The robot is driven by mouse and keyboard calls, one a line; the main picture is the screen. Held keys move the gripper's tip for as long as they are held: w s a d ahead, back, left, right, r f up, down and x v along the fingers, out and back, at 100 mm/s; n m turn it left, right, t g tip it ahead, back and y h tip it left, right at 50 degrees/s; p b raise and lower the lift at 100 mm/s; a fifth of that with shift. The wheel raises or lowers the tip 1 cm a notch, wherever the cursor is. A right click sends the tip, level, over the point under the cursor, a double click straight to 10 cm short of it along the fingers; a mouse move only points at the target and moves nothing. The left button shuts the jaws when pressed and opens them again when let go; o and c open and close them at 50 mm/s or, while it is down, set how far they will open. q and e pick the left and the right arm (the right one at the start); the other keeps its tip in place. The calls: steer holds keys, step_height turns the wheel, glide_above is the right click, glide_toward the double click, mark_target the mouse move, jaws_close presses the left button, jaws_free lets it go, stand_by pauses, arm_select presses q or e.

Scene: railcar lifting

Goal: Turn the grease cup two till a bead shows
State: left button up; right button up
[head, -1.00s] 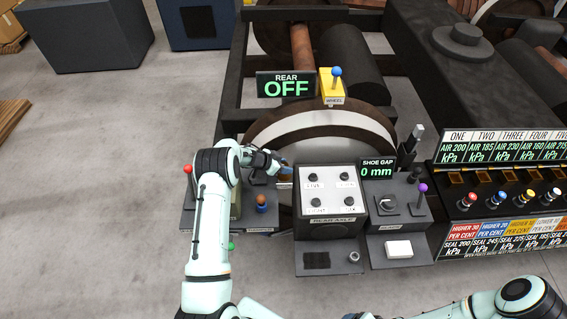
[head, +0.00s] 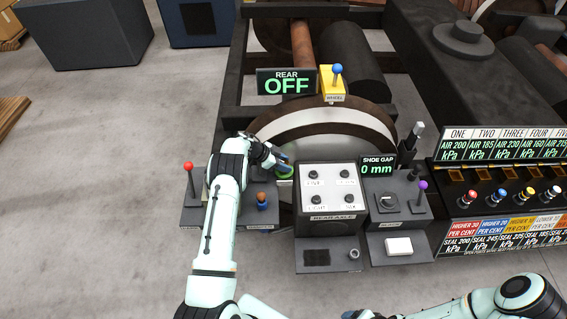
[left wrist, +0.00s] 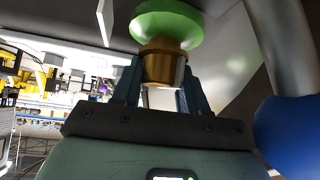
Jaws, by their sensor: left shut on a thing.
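A brass cup-shaped piece (left wrist: 162,63) with a round green part (left wrist: 168,22) beyond it fills the top middle of the left wrist view. I take it for the grease cup; no number shows on it. My left gripper (head: 281,168) is there. Its two dark fingers stand on either side of the brass piece in the left wrist view (left wrist: 158,90), shut on it. I cannot make out a grease bead.
The rear axle panel (head: 329,218) stands close right of my left gripper, with the shoe gap unit (head: 398,214) beyond it. A red-knobbed lever (head: 189,180) and an orange-brown knob (head: 262,200) flank my left forearm. The wheel (head: 330,125) is behind.

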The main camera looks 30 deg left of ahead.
mark_target(285, 162)
arm_select(q)
steer(key=shift+w+d+r, duration=0.2)
steer(key=shift+d, duration=0.05)
steer(key=o, duration=1)
steer(key=shift+o, duration=0.2)
steer(key=shift+f, duration=0.1)
step_height(285, 162, up, 20)
